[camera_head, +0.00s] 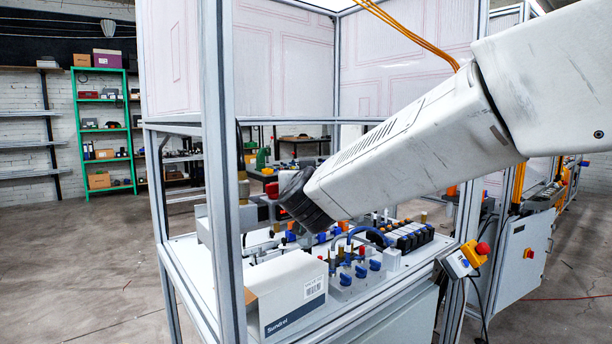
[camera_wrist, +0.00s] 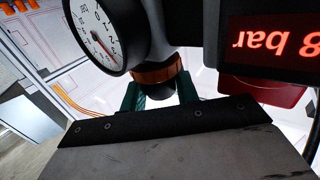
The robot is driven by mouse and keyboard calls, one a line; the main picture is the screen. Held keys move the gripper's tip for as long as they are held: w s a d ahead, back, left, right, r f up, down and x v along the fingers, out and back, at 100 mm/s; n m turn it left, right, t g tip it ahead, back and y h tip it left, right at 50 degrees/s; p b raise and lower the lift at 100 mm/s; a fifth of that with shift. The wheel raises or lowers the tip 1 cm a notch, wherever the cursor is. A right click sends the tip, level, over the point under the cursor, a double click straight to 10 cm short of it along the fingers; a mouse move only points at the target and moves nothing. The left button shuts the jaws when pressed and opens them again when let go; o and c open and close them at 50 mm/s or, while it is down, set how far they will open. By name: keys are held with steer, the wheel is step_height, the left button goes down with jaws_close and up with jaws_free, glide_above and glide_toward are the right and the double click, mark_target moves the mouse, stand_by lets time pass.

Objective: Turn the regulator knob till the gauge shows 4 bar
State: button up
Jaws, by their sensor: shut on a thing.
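In the wrist view the round pressure gauge (camera_wrist: 97,32) has a white dial, seen obliquely and turned over. I cannot read its needle surely. A red-lit display (camera_wrist: 278,42) shows upside-down text ending in what looks like "8 bar"; its leading part is cut off by the frame. The regulator knob (camera_wrist: 158,86) is dark, below an orange ring (camera_wrist: 158,72). My gripper (camera_wrist: 160,94) is shut on the knob, with a green finger on each side. In the head view my arm hides the gripper, and I cannot make out the knob or gauge.
A frame post (camera_head: 218,170) stands close left of my arm's end. On the bench below are a white carton (camera_head: 285,295), blue-knobbed valves (camera_head: 360,270) and a black valve row (camera_head: 408,238). A red emergency stop (camera_head: 483,249) is at the bench's right.

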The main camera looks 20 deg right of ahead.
steer(key=shift+r, duration=0.1)
steer(key=o, duration=0.9)
steer(key=shift+o, duration=0.2)
steer(key=v, duration=0.7)
steer(key=shift+s, duration=0.4)
steer(key=shift+a, duration=0.25)
